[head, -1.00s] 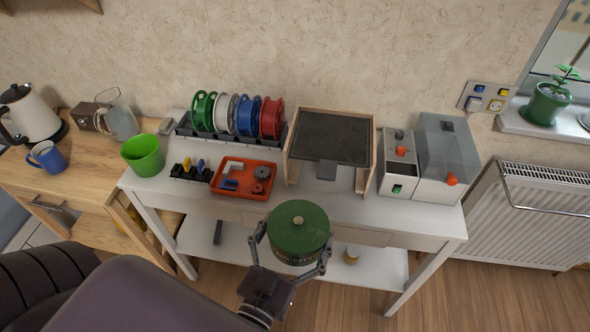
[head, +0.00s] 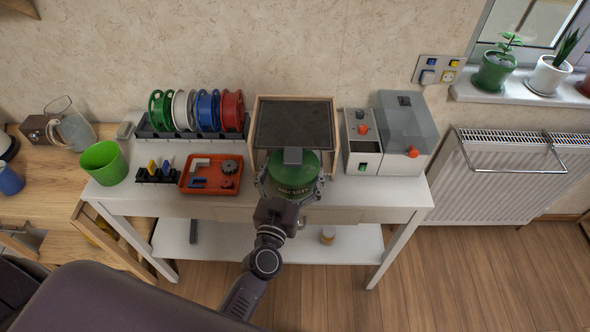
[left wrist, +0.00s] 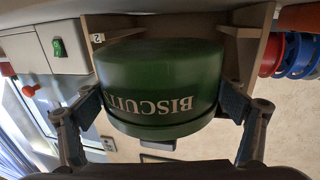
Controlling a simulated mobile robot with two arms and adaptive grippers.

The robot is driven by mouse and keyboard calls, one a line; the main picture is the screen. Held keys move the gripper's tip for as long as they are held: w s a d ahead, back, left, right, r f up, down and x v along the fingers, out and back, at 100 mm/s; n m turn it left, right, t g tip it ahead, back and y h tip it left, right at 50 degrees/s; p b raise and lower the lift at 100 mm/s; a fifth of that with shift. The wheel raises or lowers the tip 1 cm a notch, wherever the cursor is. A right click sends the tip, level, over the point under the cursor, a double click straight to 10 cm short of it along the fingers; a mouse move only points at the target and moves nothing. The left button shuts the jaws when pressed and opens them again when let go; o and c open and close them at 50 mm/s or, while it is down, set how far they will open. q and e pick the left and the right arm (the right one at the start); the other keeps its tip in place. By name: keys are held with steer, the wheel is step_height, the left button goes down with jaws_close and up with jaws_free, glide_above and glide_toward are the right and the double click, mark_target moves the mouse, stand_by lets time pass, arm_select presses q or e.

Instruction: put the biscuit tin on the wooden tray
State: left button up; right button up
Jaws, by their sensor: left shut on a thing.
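The green biscuit tin (head: 296,180) is held at the front opening of an open wooden frame with a dark top panel. I cannot make out a separate wooden tray. My right gripper is not in view.
The wooden frame (head: 326,166) stands on the white table (head: 385,195). A grey-white machine (head: 401,140) is close on its right. An orange tray (head: 211,187) of small parts and several spools (head: 196,111) are on its left. The lower shelf (head: 345,245) is mostly bare.

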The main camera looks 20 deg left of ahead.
arm_select(q)
steer(key=shift+w+r, duration=0.15)
steer(key=shift+w, duration=0.7)
step_height(320, 180, down, 4)
steer(key=shift+r+b, duration=0.2)
steer(key=shift+b, duration=0.6)
steer(key=shift+a, duration=0.1)
steer(key=shift+f, duration=0.2)
steer(key=o, duration=1.4)
steer(key=shift+c, duration=0.2)
